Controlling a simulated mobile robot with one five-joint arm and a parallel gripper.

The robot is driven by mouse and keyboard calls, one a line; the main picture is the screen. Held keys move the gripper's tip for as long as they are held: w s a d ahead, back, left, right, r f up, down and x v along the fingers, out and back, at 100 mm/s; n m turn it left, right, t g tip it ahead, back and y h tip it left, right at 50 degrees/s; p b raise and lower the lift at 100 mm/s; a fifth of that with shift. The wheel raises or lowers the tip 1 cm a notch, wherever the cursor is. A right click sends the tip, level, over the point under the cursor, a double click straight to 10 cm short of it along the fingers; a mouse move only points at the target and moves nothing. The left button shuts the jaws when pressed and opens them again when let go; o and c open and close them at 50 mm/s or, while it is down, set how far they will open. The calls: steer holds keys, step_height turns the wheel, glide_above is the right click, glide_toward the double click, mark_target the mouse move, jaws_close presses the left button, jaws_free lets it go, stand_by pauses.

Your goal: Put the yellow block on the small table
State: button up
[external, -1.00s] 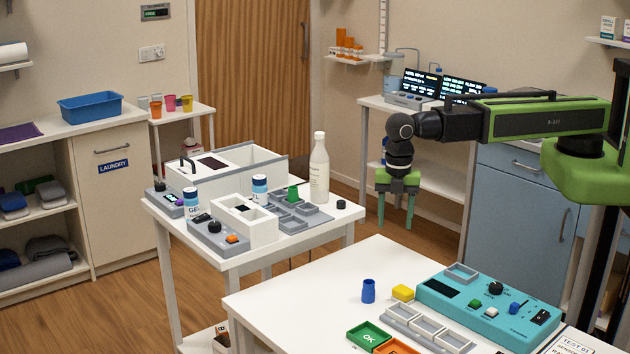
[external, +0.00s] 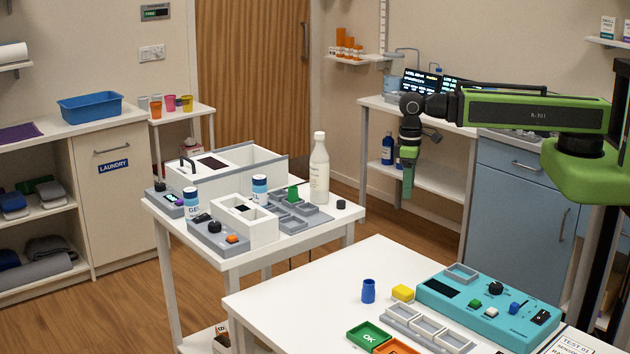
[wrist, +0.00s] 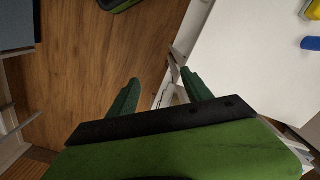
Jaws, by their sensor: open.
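The yellow block (external: 402,293) lies on the near white table (external: 300,290), between a blue cup-like piece (external: 368,291) and the teal panel (external: 450,305). In the wrist view the yellow block (wrist: 313,8) shows at the top right edge, partly cut off. A small white table (external: 200,107) with colored cups stands by the back wall at left. My gripper (external: 407,192) hangs in the air behind the near table, well away from the block. In the wrist view my gripper (wrist: 160,79) has its fingers apart, with nothing between them.
Another white table (external: 225,262) at left of center is crowded with a white bottle (external: 319,170), boxes and a tray. The near table also holds a grey tray (external: 425,328) and a green OK tile (external: 368,337); its left part is clear.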

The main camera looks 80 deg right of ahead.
steer(key=w+a+r+m+g+y, duration=0.25)
steer(key=w+a+m, duration=0.65)
steer(key=a, duration=0.5)
steer(key=n+p, duration=0.1)
steer(key=n, duration=0.1)
glide_above(398, 286)
steer(key=w+d, duration=0.4)
steer(key=w, duration=0.1)
steer(key=shift+g+y, duration=0.25)
steer(key=b+x, duration=1)
steer(key=x, duration=0.1)
steer(key=shift+d, duration=0.2)
steer(key=shift+s+a+b, duration=0.1)
steer(key=shift+b, duration=0.2)
steer(key=b+x, duration=0.4)
steer(key=x, duration=0.1)
steer(key=shift+s+f+b, duration=0.15)
steer(key=shift+s+b, duration=0.05)
steer(key=shift+b, duration=0.2)
